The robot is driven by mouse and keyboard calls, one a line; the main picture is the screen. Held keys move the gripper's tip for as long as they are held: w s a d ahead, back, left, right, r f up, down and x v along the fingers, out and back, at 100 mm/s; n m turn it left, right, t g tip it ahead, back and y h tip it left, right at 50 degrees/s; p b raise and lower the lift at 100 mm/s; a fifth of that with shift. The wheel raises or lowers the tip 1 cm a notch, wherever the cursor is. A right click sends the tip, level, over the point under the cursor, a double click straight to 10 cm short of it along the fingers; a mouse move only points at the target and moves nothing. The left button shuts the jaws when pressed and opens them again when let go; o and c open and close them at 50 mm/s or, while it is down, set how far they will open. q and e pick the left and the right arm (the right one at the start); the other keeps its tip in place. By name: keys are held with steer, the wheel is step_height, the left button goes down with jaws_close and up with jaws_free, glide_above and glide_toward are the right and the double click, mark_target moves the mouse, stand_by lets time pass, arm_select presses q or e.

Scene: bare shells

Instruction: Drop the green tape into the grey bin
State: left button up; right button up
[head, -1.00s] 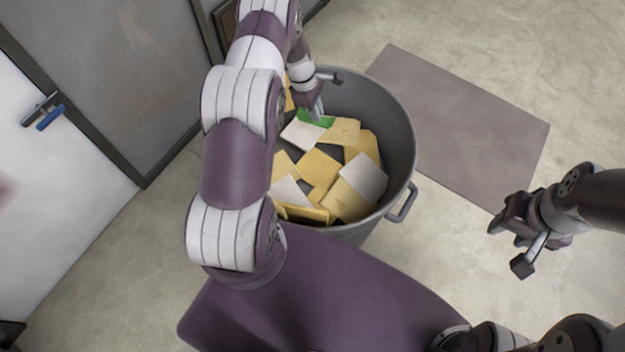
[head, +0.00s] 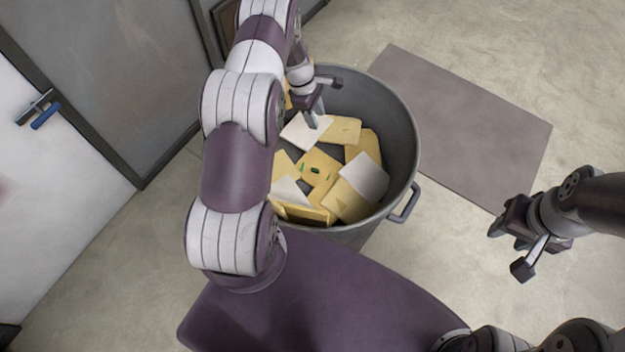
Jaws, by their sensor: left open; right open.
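The grey bin (head: 402,140) stands on the floor in the middle of the head view, with yellow and white sheets in it. The green tape (head: 315,169) shows only as small green bits among the yellow sheets inside the bin; most of it is hidden. My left gripper (head: 325,102) is open and empty over the far part of the bin, above and beyond the tape. My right gripper (head: 509,246) is open and empty, to the right of the bin and apart from it.
A grey-brown mat (head: 470,120) lies flat on the floor right of the bin. A grey door (head: 110,70) and a white panel with a blue-handled latch (head: 45,115) are at the left. The floor at the upper right is clear.

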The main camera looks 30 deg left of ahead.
arm_select(q)
steer(key=b+v, duration=0.2)
steer(key=v, duration=0.9)
steer(key=shift+r+b, duration=0.35)
steer(key=shift+r, duration=0.05)
